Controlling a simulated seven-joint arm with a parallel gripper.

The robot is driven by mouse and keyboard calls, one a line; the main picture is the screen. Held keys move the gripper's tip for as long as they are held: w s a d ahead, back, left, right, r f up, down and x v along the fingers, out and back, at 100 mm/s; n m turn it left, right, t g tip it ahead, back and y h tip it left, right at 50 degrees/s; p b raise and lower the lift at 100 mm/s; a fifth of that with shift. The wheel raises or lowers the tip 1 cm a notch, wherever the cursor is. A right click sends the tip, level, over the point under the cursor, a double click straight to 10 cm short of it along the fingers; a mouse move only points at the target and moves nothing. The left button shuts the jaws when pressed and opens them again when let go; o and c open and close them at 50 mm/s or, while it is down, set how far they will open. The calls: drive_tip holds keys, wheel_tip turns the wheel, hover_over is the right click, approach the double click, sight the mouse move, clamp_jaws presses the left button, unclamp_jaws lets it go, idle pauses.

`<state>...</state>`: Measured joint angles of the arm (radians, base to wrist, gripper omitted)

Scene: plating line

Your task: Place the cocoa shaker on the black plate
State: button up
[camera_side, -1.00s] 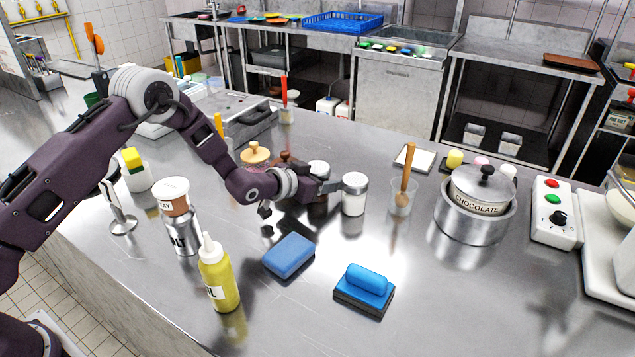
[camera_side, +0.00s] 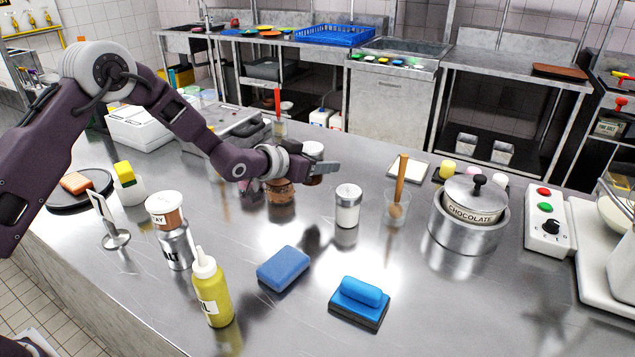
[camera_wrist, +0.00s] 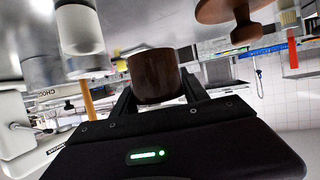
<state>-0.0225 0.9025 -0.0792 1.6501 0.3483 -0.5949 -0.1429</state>
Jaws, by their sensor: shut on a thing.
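The cocoa shaker (camera_side: 314,151) has a pale lid and a brown body. My gripper (camera_side: 322,169) is shut on it and holds it upright, seemingly above the counter. In the wrist view its brown body (camera_wrist: 154,76) sits between my fingers (camera_wrist: 157,96); the lid is hidden there. In the side view my fingers and wrist cover most of the body. The black plate (camera_side: 62,208) lies at the far left of the counter, well away from my gripper, with an orange-brown block (camera_side: 76,183) on it.
A white-filled shaker (camera_side: 347,207) and a cup with a wooden tool (camera_side: 397,207) stand to the right. A metal salt shaker (camera_side: 177,246), a yellow bottle (camera_side: 213,292) and a small stand (camera_side: 115,238) occupy the left front.

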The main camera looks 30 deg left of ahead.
drive_tip(key=shift+r, duration=1.35)
drive_tip(key=r, duration=0.5)
drive_tip(key=a+r, duration=0.1)
drive_tip(key=r, duration=0.2)
drive_tip(key=shift+w, duration=0.1)
drive_tip(key=a+n+y, duration=0.4)
drive_tip(key=a+y, duration=0.1)
drive_tip(key=a, duration=1.6)
drive_tip(key=n+g+y, duration=0.4)
drive_tip(key=n+y, duration=0.4)
hover_over(77, 175)
wheel_tip(77, 175, down, 15)
drive_tip(key=shift+f, duration=0.1)
